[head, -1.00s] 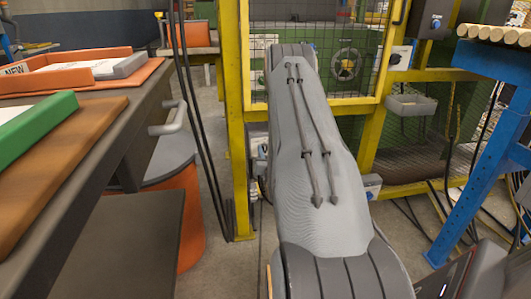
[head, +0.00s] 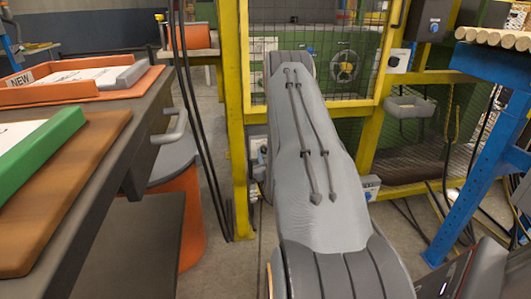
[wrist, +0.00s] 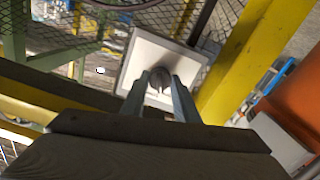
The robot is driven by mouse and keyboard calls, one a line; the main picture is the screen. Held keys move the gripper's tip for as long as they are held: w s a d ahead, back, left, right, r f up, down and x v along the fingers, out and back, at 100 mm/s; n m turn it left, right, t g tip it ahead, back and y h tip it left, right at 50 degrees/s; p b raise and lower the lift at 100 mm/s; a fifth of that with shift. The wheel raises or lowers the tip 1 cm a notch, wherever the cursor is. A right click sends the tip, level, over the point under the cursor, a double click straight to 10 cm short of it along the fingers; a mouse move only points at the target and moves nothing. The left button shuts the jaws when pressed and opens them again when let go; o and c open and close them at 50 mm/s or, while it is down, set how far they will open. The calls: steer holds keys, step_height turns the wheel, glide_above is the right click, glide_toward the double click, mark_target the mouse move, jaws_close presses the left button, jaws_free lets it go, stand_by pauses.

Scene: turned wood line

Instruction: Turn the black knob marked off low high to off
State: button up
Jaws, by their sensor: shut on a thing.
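The black knob (wrist: 160,78) sits on a pale square plate (wrist: 137,60) in the wrist view. My gripper (wrist: 161,84) is shut on the knob, with one finger on each side of it. The off, low and high marks cannot be read in the wrist view. In the head view my arm hides the gripper and the place where it grips.
A yellow frame post (head: 237,120) stands beside the arm, with a mesh guard (head: 290,65) behind. A grey table (head: 120,130) with trays is at the left. A blue stand (head: 480,180) carrying wooden rods (head: 495,38) is at the right.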

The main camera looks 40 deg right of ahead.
steer(key=shift+n+p, duration=0.45)
steer(key=shift+n, duration=1.35)
steer(key=shift+a, duration=0.1)
steer(key=o, duration=1.1)
steer(key=shift+c, duration=0.2)
steer(key=p+v, duration=0.1)
steer(key=v, duration=0.7)
